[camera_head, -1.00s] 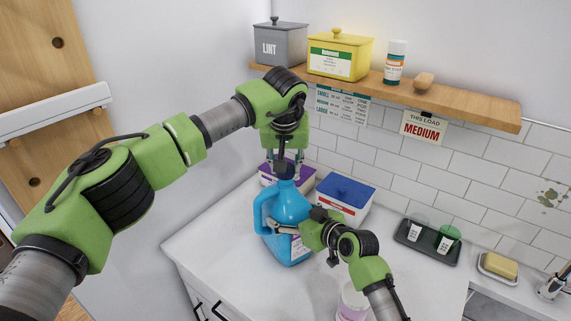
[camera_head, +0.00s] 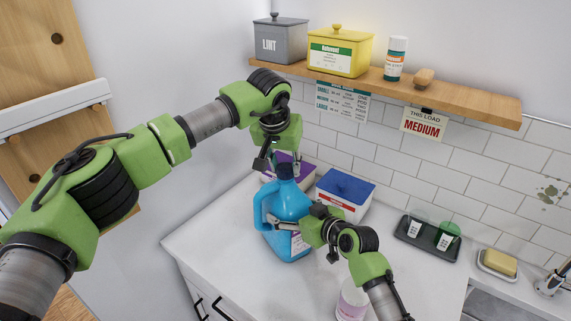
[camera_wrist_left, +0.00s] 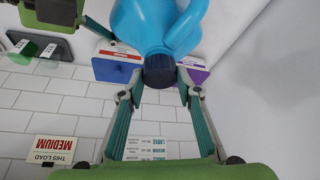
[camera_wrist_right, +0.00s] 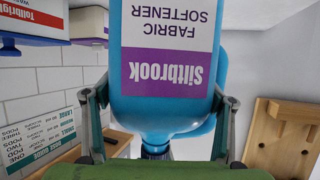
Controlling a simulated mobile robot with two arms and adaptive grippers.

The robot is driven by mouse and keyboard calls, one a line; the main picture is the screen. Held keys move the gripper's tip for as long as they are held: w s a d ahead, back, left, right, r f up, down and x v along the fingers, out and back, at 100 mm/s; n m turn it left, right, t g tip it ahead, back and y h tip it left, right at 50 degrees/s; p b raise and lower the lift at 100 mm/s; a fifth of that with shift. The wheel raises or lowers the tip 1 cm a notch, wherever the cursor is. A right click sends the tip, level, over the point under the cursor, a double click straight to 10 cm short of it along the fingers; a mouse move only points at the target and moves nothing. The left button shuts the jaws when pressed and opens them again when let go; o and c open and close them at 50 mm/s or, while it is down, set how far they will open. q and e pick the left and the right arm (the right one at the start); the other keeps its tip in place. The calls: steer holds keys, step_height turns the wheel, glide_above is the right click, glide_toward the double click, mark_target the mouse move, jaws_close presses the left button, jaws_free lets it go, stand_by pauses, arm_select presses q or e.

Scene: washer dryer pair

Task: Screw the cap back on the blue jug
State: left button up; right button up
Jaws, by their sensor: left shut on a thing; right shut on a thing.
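The blue jug (camera_head: 288,208) stands upright on the white counter, its handle to the left in the head view. Its label reads fabric softener in the right wrist view (camera_wrist_right: 170,55). The dark navy cap (camera_head: 285,171) sits at the jug's mouth; it also shows in the left wrist view (camera_wrist_left: 159,72). How tightly it is seated cannot be told. My left gripper (camera_head: 280,165) is above the jug, pointing down, shut on the cap with a fingertip on each side. My right gripper (camera_head: 287,227) is shut around the jug's body from the front right.
A blue-lidded box (camera_head: 345,197) and a purple box (camera_head: 291,163) stand close behind the jug. A pink-and-white container (camera_head: 352,300) is at the front. A dark tray (camera_head: 427,241) with two cups and a soap dish (camera_head: 498,267) are at right. A wooden shelf (camera_head: 460,105) hangs above.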

arm_select(q)
steer(key=m+h, duration=0.1)
steer(key=m, duration=0.2)
steer(key=shift+a+m+g, duration=0.1)
steer(key=shift+m+g, duration=0.2)
steer(key=o, duration=0.7)
steer(key=shift+r, duration=0.15)
steer(key=shift+r, duration=2.15)
steer(key=o, duration=0.6)
steer(key=shift+r, duration=0.1)
steer(key=v, duration=1.1)
steer(key=shift+a+r, duration=0.3)
steer(key=shift+r, duration=0.05)
